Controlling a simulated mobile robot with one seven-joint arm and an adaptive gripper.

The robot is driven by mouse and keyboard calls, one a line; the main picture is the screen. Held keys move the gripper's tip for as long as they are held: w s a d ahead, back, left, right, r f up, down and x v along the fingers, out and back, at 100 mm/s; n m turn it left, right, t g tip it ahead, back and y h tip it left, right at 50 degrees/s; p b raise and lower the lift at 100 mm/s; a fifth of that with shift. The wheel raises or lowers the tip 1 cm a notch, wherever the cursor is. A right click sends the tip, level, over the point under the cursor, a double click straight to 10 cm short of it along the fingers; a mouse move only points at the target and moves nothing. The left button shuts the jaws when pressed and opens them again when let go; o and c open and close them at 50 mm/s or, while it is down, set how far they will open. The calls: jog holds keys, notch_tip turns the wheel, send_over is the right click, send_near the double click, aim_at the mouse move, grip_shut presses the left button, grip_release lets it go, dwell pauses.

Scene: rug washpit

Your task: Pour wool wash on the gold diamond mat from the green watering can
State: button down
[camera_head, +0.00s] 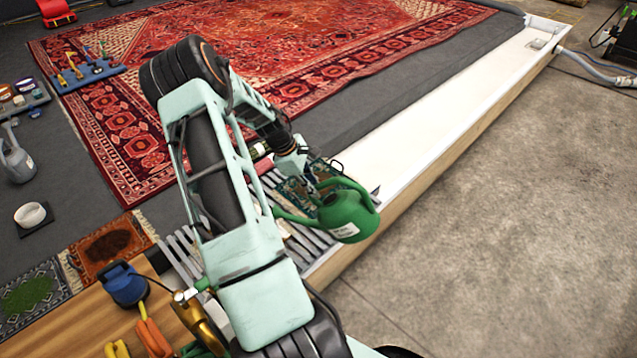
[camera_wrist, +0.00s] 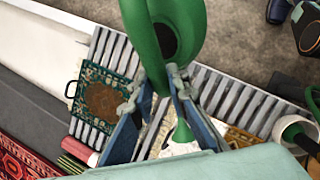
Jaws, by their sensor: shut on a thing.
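The green watering can (camera_head: 347,213) hangs at my gripper (camera_head: 316,182), which is shut on its handle. It is held above the slatted grate, with its spout toward the left. In the wrist view the can (camera_wrist: 165,30) fills the top middle, and my gripper's fingers (camera_wrist: 157,92) close on it. A mat with gold and white parts (camera_wrist: 240,137) lies on the grate, mostly hidden by my gripper and the spout; I cannot make out a diamond on it. I cannot see any liquid coming out.
A teal mat with a brown medallion (camera_wrist: 102,98) lies on the grate beside it. A white trough (camera_head: 440,120) runs along the right. A wooden bench with tools (camera_head: 80,325) is at lower left. A grey watering can (camera_head: 17,163) stands far left.

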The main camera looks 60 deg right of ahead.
jog(key=shift+w+a+p, duration=1.05)
jog(key=shift+w+a, duration=0.2)
jog(key=shift+a, duration=3.5)
jog(key=shift+w+a+p, duration=1.05)
jog(key=shift+w+a, duration=0.15)
jog(key=shift+a, duration=3.55)
jog(key=shift+w+d+b, duration=1.05)
jog(key=shift+w+d, duration=0.05)
jog(key=shift+w, duration=3.25)
jog(key=s+d+b, duration=0.2)
jog(key=s+d, duration=0.1)
jog(key=d, duration=0.8)
jog(key=s+d+b, duration=0.2)
jog(key=s+d, duration=0.1)
jog(key=d, duration=0.8)
jog(key=shift+d+r, duration=0.1)
jog(key=shift+r, duration=0.05)
